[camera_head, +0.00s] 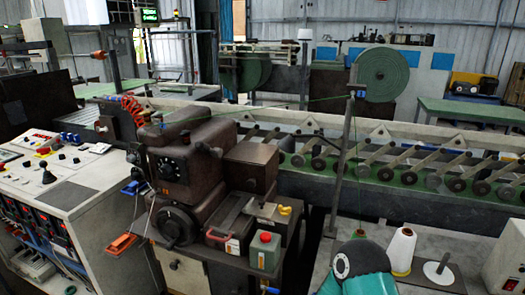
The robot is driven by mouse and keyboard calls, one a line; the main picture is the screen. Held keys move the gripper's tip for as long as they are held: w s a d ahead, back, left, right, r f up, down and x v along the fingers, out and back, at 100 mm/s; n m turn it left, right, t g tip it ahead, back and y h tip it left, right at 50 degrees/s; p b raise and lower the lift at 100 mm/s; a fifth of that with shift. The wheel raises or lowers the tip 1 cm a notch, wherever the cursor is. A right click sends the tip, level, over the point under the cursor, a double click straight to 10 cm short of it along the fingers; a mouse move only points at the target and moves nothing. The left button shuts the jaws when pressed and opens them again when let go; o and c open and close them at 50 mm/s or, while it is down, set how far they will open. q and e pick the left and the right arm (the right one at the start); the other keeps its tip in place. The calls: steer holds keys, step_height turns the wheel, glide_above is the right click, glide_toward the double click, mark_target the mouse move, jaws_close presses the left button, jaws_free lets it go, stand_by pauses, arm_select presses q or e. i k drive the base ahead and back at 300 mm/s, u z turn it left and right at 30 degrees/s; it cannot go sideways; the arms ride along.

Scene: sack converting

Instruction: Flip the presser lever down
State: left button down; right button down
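A brown machine head (185,160) with a dial and a round dark handwheel (176,226) stands left of the middle. A small yellow part (285,210) sits on its right side. Neither of my grippers is in view.
A white thread cone (401,251) and a bare spindle on a white disc (438,272) stand right of the teal machine. A thin upright post (343,165) rises behind it. A control desk (62,190) fills the left. A roller conveyor (420,178) runs behind.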

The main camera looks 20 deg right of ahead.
mark_target(217, 153)
steer(key=z, duration=1.15)
steer(key=i, duration=0.1)
steer(key=u, duration=2)
steer(key=k, duration=1.1)
steer(key=z, duration=0.5)
steer(key=i, duration=1)
steer(key=z, duration=0.05)
